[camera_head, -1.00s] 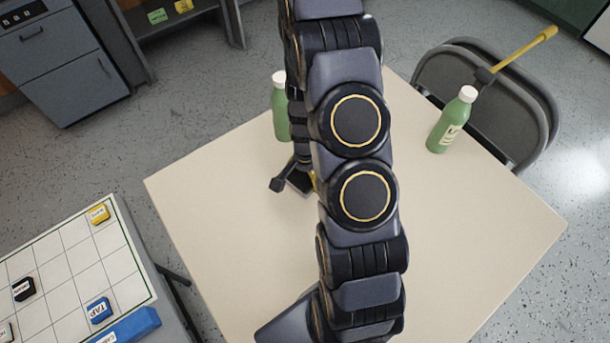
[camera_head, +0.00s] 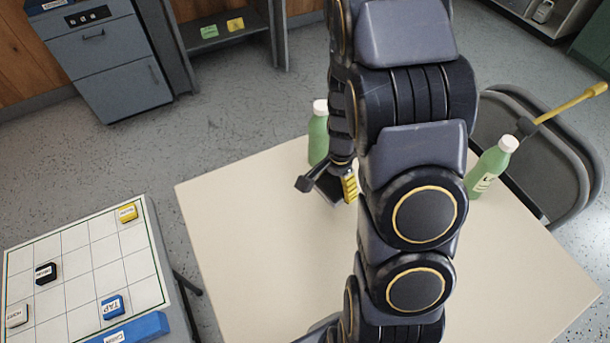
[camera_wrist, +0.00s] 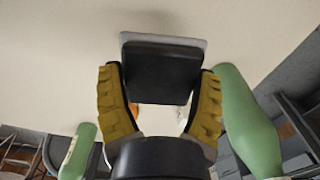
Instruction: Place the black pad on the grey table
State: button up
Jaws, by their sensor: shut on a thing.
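The black pad (camera_wrist: 162,72) is a dark square block with a lighter grey edge behind it, gripped between the yellow-padded fingers of my gripper (camera_wrist: 160,92). In the head view my gripper (camera_head: 328,186) is over the far part of a cream-topped table (camera_head: 255,235), close to a green bottle. The pad is mostly hidden there among the fingers and arm. I cannot tell if it touches the tabletop. No tabletop in view is plainly grey; the left stand under the gridded board has grey sides.
Green bottles with white caps stand on the cream table, at the back (camera_head: 318,138) and right (camera_head: 490,170). A gridded board (camera_head: 85,275) with small labelled blocks is at left. A dark folding chair (camera_head: 570,185) stands behind the right edge. A grey cabinet (camera_head: 105,60) is at back left.

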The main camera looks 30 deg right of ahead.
jog(key=shift+r, duration=0.2)
jog(key=w+a+n, duration=0.4)
jog(key=a, duration=0.8)
jog(key=w+a+r+n, duration=0.1)
jog(key=w+a+n, duration=0.3)
jog(key=a, duration=0.9)
jog(key=shift+w+r, duration=0.15)
jog(key=shift+w, duration=0.2)
jog(key=s+a+n, duration=0.1)
jog(key=a, duration=0.3)
jog(key=s+a+n, duration=0.1)
jog(key=a, duration=0.3)
jog(key=s+a+n, duration=0.1)
jog(key=a, duration=0.4)
jog(key=shift+r, duration=0.4)
jog(key=s+a+r+n, duration=0.1)
jog(key=s+a+n, duration=0.4)
jog(key=s+a, duration=0.6)
jog(key=w+a+f, duration=0.2)
jog(key=a, duration=0.2)
jog(key=w+a+f, duration=0.3)
jog(key=a, duration=0.1)
jog(key=w+a+f, duration=0.3)
jog(key=a, duration=0.2)
jog(key=shift+w+f, duration=0.15)
jog(key=shift+w, duration=0.1)
jog(key=shift+w+a+f, duration=0.3)
jog(key=shift+a+f, duration=0.05)
jog(key=shift+f, duration=0.1)
jog(key=shift+f, duration=0.1)
